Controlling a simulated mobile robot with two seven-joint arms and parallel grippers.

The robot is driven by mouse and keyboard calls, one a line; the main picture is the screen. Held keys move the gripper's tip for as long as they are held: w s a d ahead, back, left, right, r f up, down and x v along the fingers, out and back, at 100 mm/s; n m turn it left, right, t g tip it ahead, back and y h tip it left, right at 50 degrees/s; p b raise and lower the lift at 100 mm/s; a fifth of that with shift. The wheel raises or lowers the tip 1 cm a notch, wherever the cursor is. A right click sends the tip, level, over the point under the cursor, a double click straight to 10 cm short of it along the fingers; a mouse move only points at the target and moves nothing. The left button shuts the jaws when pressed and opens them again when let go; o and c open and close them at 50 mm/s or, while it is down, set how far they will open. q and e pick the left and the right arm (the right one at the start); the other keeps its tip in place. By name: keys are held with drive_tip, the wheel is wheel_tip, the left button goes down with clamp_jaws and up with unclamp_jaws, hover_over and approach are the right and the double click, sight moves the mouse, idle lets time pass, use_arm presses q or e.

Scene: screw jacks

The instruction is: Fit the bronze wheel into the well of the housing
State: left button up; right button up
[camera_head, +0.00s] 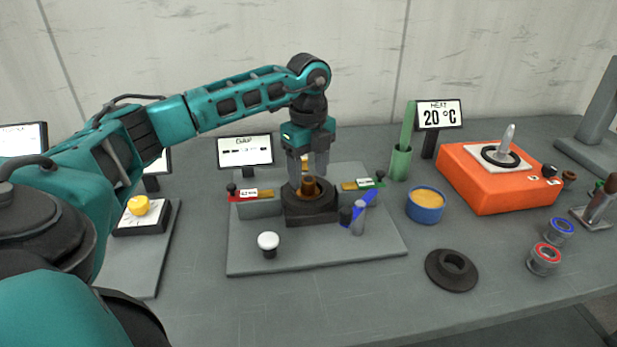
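The bronze wheel (309,190) sits at the top of the dark round housing (310,214), in its well as far as I can see. Its lower part is hidden by the housing rim, so I cannot tell how deep it sits. My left gripper (308,174) points straight down right above the wheel. Its two fingers are apart, one on each side of the wheel's raised middle. No clear contact shows between the fingertips and the wheel. My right gripper is not in view.
The housing stands on a grey plate (250,258) with a white-topped knob (268,242) and a blue-handled part (365,204). The front table is clear.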

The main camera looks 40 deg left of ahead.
sight(308, 179)
use_arm(q)
wheel_tip(308, 179, up, 10)
idle(0.3)
drive_tip(key=shift+s+r, duration=0.1)
idle(0.4)
